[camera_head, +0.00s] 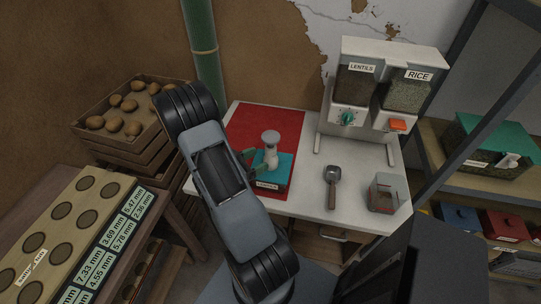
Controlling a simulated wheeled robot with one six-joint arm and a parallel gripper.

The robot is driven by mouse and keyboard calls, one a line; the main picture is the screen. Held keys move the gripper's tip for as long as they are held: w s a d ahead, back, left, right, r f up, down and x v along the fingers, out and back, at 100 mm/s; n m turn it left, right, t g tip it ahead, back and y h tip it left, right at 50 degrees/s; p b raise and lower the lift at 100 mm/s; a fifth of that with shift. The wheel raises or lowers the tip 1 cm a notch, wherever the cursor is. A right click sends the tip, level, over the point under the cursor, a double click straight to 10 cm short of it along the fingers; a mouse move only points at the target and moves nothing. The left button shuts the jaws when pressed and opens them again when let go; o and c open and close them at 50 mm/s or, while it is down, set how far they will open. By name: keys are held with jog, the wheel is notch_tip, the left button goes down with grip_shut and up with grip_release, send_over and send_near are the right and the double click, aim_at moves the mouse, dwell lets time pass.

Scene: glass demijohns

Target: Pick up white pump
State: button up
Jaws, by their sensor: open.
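The white pump (270,148) stands upright in the middle of the table, with a rounded head on a narrower body. It is at a teal-topped box (284,172) with a label on its front; I cannot tell whether it stands on the box or is part of it. My gripper (255,157) is open, its dark greenish fingers just left of the pump's lower body. I cannot tell whether they touch it. My arm hides the area left of and below the gripper.
Potato crates (130,112) stand left; shelves (480,176) stand right.

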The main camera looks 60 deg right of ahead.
aim_at(271, 153)
jog(key=shift+p+x, duration=0.95)
jog(key=shift+x, duration=2)
jog(key=c, duration=1.2)
